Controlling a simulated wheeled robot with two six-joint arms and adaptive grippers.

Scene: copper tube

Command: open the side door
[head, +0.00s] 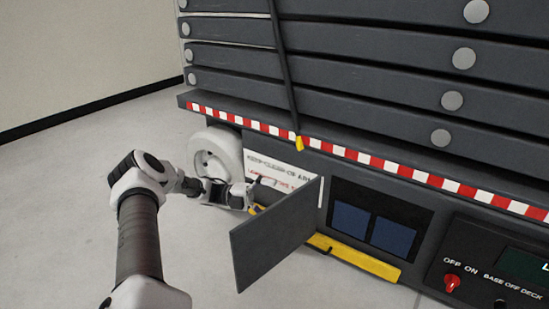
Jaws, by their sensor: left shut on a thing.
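The side door (275,237) is a flat dark grey panel low on the machine's side. It stands swung out at an angle, its right edge close to the machine and its left edge out over the floor. To its right is a recess with two dark blue panels (372,228). My left gripper (252,200) is at the upper left of the door, on its far side, and is shut on it. The panel hides part of the fingers, so the exact contact does not show. My right gripper is not in view.
A white wheel (214,152) is just behind my left gripper. A yellow bar (352,258) runs below the recess. A control panel with a red knob (452,282) is at the lower right. The floor (75,190) at the left is clear.

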